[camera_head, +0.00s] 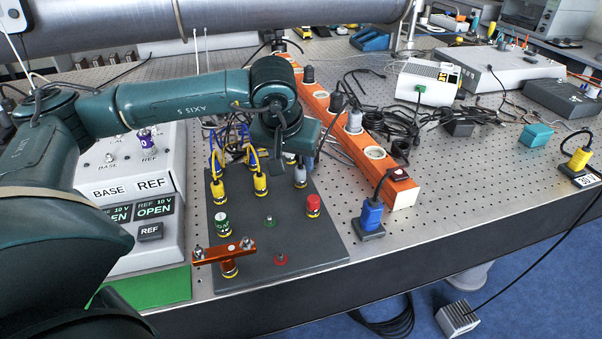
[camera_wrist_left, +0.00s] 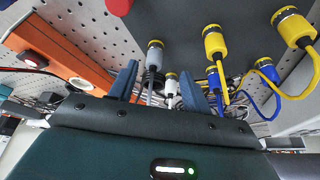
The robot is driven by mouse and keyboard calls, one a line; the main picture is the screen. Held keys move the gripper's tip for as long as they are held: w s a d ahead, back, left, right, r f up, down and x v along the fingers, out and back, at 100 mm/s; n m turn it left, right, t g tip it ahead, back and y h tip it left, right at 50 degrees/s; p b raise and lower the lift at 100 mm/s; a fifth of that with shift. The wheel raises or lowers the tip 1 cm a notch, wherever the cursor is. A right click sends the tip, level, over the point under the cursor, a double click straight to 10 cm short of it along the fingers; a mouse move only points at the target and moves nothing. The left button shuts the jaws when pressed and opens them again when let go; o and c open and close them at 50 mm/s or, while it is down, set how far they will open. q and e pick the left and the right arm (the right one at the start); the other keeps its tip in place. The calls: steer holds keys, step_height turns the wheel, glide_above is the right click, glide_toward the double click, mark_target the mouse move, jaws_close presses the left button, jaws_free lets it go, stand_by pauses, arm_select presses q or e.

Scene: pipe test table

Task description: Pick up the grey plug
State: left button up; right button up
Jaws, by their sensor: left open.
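The grey plug (camera_head: 300,175) with a yellow ring stands on the dark grey panel (camera_head: 320,225), right of the yellow plugs (camera_head: 260,183). Its upper part is close to my left gripper (camera_head: 292,150), whose fingertips are hard to make out in the head view. In the left wrist view the two blue fingers of my left gripper (camera_wrist_left: 158,88) are open. The grey plug (camera_wrist_left: 154,58) and its cable show between them in the picture, with a white plug (camera_wrist_left: 170,88) farther back. I cannot tell whether the fingers are level with the grey plug. My right gripper is not in view.
A red plug (camera_head: 313,205), a green plug (camera_head: 221,223) and an orange bar (camera_head: 222,252) on a post stand on the panel. An orange power strip (camera_head: 401,190) runs behind, with a blue plug (camera_head: 371,215) nearby. Cables hang close around the gripper.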

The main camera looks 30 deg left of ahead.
mark_target(299, 169)
arm_select(q)
steer(key=x, duration=0.3)
steer(key=p+x, duration=0.1)
steer(key=shift+w+d+f, duration=0.3)
steer(key=shift+w+d, duration=0.05)
steer(key=shift+w+a+f, duration=0.1)
steer(key=shift+w+f, duration=0.1)
steer(key=shift+f, duration=0.3)
steer(key=c, duration=1.1)
